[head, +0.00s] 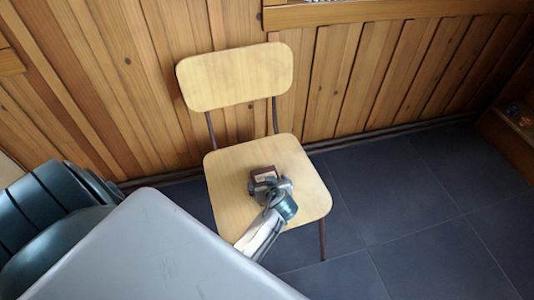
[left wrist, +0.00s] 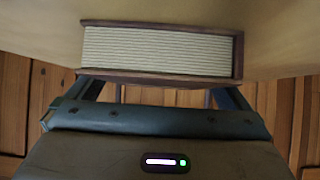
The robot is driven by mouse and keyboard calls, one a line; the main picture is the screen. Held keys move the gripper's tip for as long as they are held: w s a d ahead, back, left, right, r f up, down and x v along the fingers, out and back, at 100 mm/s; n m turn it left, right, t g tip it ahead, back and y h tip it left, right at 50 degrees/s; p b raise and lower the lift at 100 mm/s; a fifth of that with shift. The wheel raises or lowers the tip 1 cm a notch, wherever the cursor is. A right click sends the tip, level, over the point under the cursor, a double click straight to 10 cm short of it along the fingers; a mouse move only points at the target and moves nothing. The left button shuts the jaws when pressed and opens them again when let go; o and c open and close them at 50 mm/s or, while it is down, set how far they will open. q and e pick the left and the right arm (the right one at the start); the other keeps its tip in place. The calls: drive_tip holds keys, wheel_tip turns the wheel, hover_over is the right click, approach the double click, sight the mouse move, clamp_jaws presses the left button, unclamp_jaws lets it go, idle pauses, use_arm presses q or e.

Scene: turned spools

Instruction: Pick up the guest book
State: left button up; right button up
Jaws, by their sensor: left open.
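The guest book (head: 264,174) is a small block with dark red-brown covers, lying on the seat of a wooden chair (head: 229,190). In the left wrist view the guest book (left wrist: 160,52) shows its pale ribbed page edges between brown covers, and it fills the space ahead of the fingers. My left gripper (head: 266,186) is at the near side of the book, over the seat. In the left wrist view its two fingers (left wrist: 160,82) are spread apart and reach up to the book's edge; their tips are partly hidden. Contact cannot be told. My right gripper is not in view.
A grey table top (head: 150,245) fills the lower left, close to the chair. Dark teal stacked chairs (head: 45,215) stand at the left. A wood-panelled wall (head: 370,80) is behind the chair. Dark tiled floor (head: 420,220) is clear at the right.

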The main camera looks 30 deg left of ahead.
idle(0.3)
use_arm(q)
drive_tip(key=c, duration=1)
drive_tip(key=shift+r, duration=0.1)
drive_tip(key=shift+c, duration=0.7)
drive_tip(key=shift+r, duration=0.1)
